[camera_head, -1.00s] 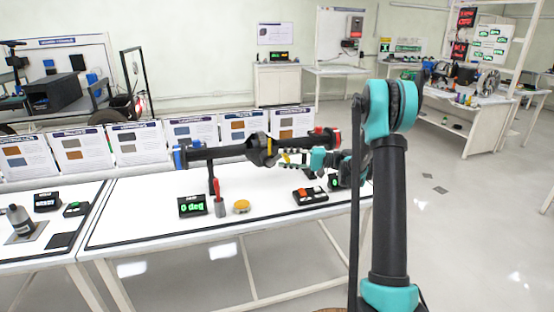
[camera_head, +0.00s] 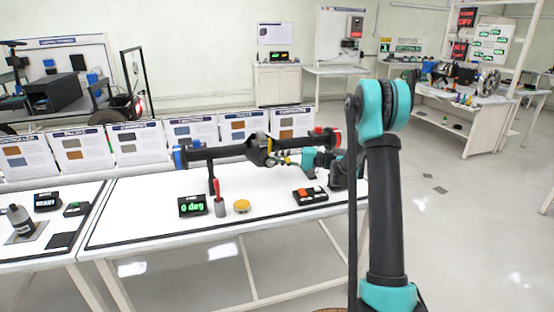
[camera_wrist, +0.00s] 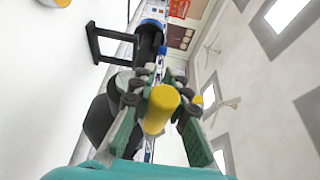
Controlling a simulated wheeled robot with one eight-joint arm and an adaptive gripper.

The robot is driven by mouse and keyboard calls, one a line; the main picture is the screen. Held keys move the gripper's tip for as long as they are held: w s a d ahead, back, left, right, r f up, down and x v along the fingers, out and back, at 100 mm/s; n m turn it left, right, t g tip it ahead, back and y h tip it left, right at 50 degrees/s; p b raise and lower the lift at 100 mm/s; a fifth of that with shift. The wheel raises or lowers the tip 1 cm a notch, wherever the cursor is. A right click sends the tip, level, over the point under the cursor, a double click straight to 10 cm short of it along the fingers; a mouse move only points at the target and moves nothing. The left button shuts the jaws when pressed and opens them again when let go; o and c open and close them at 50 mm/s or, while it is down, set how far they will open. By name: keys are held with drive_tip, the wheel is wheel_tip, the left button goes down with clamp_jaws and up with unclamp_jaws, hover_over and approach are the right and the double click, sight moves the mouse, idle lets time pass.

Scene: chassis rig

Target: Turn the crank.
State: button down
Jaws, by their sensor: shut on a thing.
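The crank's yellow handle (camera_wrist: 160,108) sits between the fingers of my gripper (camera_wrist: 160,92) in the wrist view. The fingers are shut on it, one on each side. In the head view my gripper (camera_head: 278,160) reaches in from the right to the crank hub (camera_head: 259,150), and the handle is mostly hidden there. The hub is on a long dark shaft (camera_head: 217,152) with a blue left end (camera_head: 179,158) and a red right end (camera_head: 337,138), held above the table on a stand. A display (camera_head: 192,206) in front reads 0 deg.
On the white table (camera_head: 150,218) stand a red-handled tool in a grey holder (camera_head: 219,203), a yellow round piece (camera_head: 241,206) and a black box with red buttons (camera_head: 309,195). Sign cards (camera_head: 192,134) line the back. The table's front left is clear.

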drive_tip(key=shift+a+r+h, duration=0.1)
drive_tip(key=shift+h, duration=0.2)
drive_tip(key=shift+s+a+n+t+h, duration=0.2)
drive_tip(key=shift+a+n+h, duration=0.3)
drive_tip(key=shift+h, duration=0.95)
drive_tip(key=shift+s+a+n+t+h, duration=0.15)
drive_tip(key=shift+a+n+h, duration=0.35)
drive_tip(key=shift+h, duration=1)
drive_tip(key=shift+s+a+n+t+h, duration=0.2)
drive_tip(key=shift+a+n+h, duration=0.3)
drive_tip(key=shift+h, duration=0.95)
drive_tip(key=shift+a, duration=0.1)
drive_tip(key=c, duration=1.4)
unclamp_jaws()
drive_tip(key=v, duration=1.2)
drive_tip(key=shift+a, duration=0.15)
